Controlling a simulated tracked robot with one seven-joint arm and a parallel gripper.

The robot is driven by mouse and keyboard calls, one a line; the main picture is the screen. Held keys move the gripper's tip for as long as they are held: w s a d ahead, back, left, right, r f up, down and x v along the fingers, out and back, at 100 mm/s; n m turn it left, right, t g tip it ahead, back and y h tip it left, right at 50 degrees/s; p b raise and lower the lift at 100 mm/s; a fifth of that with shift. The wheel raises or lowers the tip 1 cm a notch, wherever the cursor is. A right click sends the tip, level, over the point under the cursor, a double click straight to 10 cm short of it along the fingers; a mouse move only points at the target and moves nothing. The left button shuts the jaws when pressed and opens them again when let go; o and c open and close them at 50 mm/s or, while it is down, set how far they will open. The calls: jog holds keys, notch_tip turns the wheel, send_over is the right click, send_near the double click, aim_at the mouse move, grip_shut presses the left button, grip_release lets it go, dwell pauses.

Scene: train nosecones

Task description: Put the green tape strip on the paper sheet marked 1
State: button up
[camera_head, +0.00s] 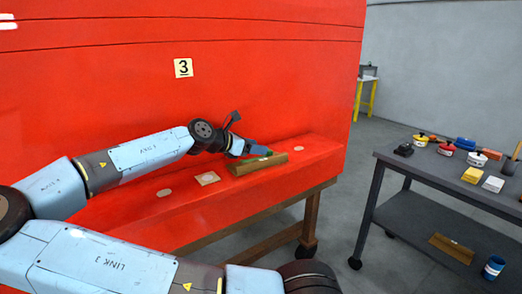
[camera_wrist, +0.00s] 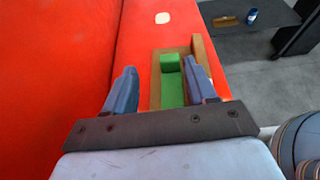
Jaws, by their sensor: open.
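The green strip (camera_wrist: 171,85) lies in a brown wooden tray (camera_wrist: 203,58) in the wrist view. My gripper (camera_wrist: 159,66) is open there, with the green strip between its fingers and nearer the right one. In the head view my gripper (camera_head: 260,151) is over the brown tray (camera_head: 250,168) on the red ledge; the strip is hard to make out there. I cannot tell whether the fingers touch the tray. A card marked 3 is on the red wall. No paper sheet marked 1 can be made out.
The card marked 3 (camera_head: 183,68) is on the red nosecone (camera_head: 280,60). A tan square (camera_head: 208,178) lies left of the tray. A dark table (camera_head: 400,165) at right carries several tins and blocks; another wooden tray (camera_head: 452,248) and a blue tin (camera_head: 493,267) are on its lower shelf.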

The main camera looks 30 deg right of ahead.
jog(key=v, duration=0.8)
jog(key=shift+a+r, duration=0.15)
jog(key=shift+a, duration=0.2)
